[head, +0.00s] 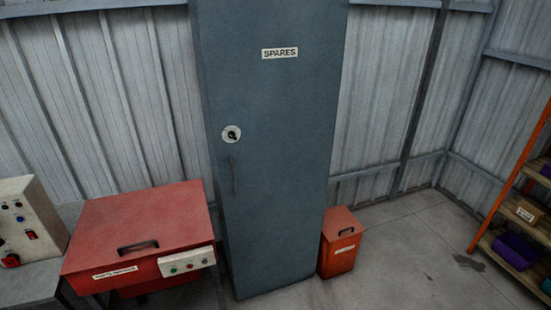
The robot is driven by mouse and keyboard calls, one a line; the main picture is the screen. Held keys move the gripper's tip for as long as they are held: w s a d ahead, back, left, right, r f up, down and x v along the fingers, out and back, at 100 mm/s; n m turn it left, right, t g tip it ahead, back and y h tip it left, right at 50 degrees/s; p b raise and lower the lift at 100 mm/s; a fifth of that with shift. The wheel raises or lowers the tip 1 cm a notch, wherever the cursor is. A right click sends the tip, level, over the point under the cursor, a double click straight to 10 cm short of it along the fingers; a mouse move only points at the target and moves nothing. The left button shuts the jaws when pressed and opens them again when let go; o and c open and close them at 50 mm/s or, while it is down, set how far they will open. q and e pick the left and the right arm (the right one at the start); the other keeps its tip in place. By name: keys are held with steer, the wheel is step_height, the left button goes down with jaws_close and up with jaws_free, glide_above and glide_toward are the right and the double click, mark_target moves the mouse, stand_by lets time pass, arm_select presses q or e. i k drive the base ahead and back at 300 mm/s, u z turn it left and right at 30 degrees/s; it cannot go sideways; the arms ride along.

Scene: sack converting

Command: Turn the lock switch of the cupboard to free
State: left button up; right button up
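The cupboard (280,190) is a tall blue-grey cabinet with a white "SPARES" label near the top of its door. Its lock switch (232,134) is a round white plate with a small black knob, on the left side of the door. The knob looks slanted, but the markings on the plate are too small to read. A dark vertical handle (233,175) sits below the switch. The door looks shut. Neither of my grippers shows in the head view.
A red lidded machine (150,225) with a small button panel stands left of the cupboard. A control box (28,222) is at the far left. A red bin (341,243) stands close on the right. Orange shelving (510,190) is at the right edge.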

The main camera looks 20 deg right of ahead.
mark_target(232, 134)
steer(key=u, duration=0.25)
steer(key=i, duration=1.1)
steer(key=u, duration=0.2)
